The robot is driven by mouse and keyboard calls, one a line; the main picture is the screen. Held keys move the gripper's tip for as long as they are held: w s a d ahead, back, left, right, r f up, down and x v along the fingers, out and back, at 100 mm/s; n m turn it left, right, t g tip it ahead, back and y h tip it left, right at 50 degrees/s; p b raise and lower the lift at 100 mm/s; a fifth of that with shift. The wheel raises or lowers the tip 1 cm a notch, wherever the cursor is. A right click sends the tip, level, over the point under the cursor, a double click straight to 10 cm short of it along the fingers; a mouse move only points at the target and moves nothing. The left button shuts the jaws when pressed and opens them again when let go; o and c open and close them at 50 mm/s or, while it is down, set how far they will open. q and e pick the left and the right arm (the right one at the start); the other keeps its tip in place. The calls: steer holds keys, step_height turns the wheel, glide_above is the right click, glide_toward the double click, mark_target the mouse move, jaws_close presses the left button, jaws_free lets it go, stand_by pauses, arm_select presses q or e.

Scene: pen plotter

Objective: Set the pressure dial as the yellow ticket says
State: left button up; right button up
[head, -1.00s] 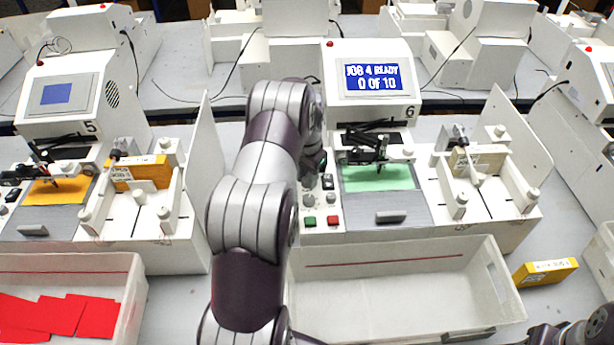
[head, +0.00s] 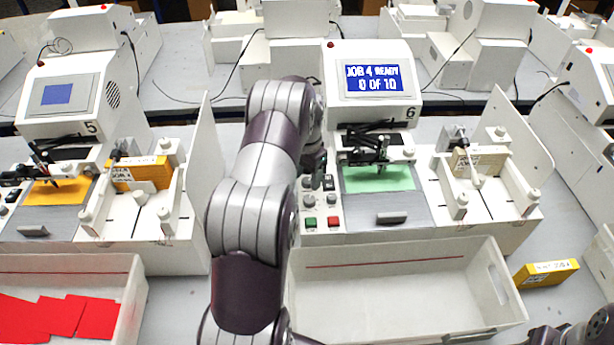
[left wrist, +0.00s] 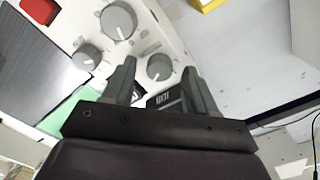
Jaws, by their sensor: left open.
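The control panel of plotter 6 (head: 322,205) carries grey knobs, a small dark display, and green and red buttons. In the left wrist view, one grey knob (left wrist: 159,67) lies between the fingers of my left gripper (left wrist: 157,72), which is open with gaps on both sides. A small dark readout (left wrist: 165,99) is partly hidden by the fingers. Two more knobs, the upper one (left wrist: 118,20) and the left one (left wrist: 88,55), are outside the fingers. In the head view my left gripper (head: 318,172) hangs over the panel's upper part. I cannot pick out the yellow ticket for certain.
The screen (head: 373,78) reads JOB 4 READY, 0 OF 10. A yellow labelled box (head: 546,274) lies right of the empty white bin (head: 400,290); its print is too small to read. Plotter 5 (head: 70,110) stands left.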

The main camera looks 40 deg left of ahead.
mark_target(307, 180)
arm_select(q)
step_height(307, 180, up, 4)
steer(key=shift+w+f+b, duration=0.1)
steer(key=shift+b, duration=0.6)
step_height(307, 180, up, 8)
steer(key=p, duration=0.5)
steer(key=shift+r, duration=0.2)
